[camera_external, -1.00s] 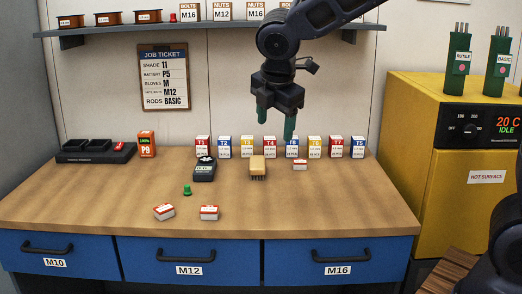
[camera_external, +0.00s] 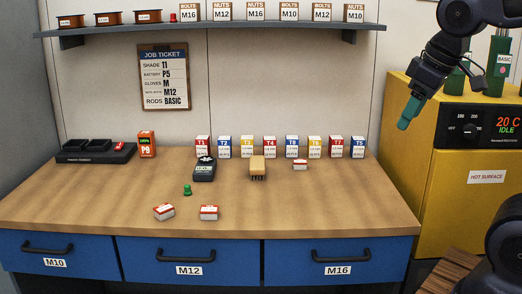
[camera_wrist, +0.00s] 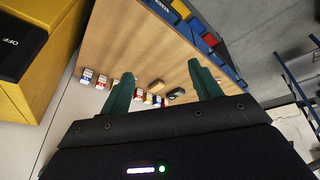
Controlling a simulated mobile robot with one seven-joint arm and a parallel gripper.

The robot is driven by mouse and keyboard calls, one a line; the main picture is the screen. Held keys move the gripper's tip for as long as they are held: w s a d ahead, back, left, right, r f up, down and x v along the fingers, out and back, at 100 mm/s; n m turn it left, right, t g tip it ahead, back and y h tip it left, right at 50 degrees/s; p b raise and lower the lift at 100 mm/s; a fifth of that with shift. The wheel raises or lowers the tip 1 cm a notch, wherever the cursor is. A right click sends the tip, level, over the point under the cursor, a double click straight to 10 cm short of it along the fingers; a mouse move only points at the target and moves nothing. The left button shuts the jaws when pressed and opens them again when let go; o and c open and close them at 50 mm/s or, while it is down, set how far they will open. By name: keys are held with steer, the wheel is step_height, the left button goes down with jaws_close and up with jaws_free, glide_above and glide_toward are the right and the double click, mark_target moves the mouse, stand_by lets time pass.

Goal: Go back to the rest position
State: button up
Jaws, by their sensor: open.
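My gripper (camera_external: 404,124) is at the upper right in the external view, in front of the yellow oven and clear of the bench. Its green fingers also show in the wrist view (camera_wrist: 163,95), spread apart with nothing between them. The wooden bench (camera_external: 110,195) stands to its left, with a row of small numbered boxes (camera_external: 270,146) at the back. The job ticket (camera_external: 163,77) hangs on the wall.
The yellow oven (camera_external: 455,215) has a hot surface label and a display reading IDLE. Green rod canisters (camera_external: 503,62) stand on it, partly behind my arm. A dark meter (camera_external: 204,170), a brush (camera_external: 257,167) and small red-white boxes (camera_external: 209,212) lie on the bench. A shelf (camera_external: 120,30) runs above.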

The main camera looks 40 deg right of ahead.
steer(key=shift+s+d+f+m, duration=0.15)
steer(key=shift+s+m, duration=0.25)
steer(key=shift+s, duration=0.25)
steer(key=shift+s+f+m, duration=0.15)
steer(key=shift+s+m, duration=0.25)
steer(key=shift+s, duration=0.2)
steer(key=shift+c, duration=0.5)
stand_by(0.7)
steer(key=shift+w, duration=0.1)
